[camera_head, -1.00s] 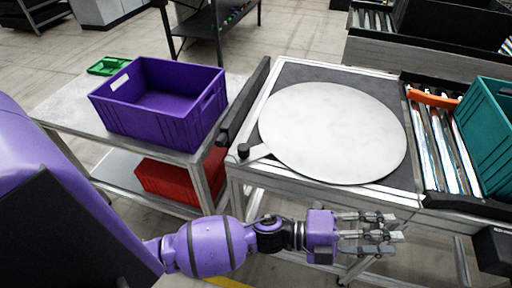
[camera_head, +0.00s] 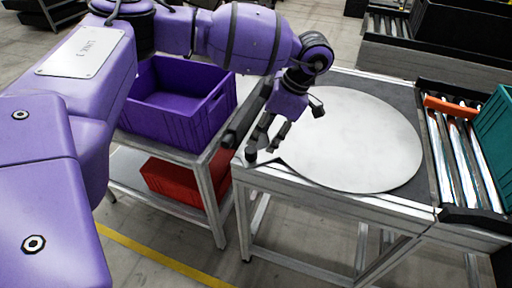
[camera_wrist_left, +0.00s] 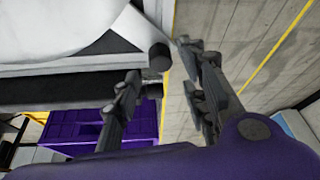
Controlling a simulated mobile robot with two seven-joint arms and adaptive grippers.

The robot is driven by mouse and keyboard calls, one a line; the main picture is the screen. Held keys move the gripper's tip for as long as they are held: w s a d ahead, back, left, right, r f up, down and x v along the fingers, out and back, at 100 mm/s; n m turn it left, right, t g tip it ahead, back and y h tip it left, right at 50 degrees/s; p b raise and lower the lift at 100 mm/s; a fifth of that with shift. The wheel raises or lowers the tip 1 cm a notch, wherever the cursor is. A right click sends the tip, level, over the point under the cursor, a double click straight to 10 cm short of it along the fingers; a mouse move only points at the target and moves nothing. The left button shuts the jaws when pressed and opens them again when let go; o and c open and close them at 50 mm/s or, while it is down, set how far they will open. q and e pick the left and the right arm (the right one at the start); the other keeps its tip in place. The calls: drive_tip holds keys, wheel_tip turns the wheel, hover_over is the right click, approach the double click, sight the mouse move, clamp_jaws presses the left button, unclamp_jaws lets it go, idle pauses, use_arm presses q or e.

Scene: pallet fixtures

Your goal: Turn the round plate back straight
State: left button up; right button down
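The round plate (camera_head: 360,140) is a large light-grey disc on a dark-topped metal table. Its short arm points to the lower left and ends in a black knob (camera_head: 251,156) near the table's front left corner. My left gripper (camera_head: 290,127) is above the plate's left edge, fingers spread and pointing down. In the left wrist view the knob (camera_wrist_left: 160,56) shows in the gap between the fingertips (camera_wrist_left: 160,72), with no clear contact. The fingers partly hide the plate's arm. My right gripper is not in view.
A purple crate (camera_head: 205,125) stands on a side table to the left, with a red crate (camera_head: 170,180) below. A dark bar runs along the plate table's left edge. Rollers with an orange bar (camera_head: 450,108) and a teal crate (camera_head: 495,130) are at the right.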

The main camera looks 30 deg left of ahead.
sight(253, 148)
use_arm(q)
drive_tip(key=x, duration=0.7)
drive_tip(key=shift+a+f, duration=0.1)
drive_tip(key=shift+a, duration=0.35)
clamp_jaws()
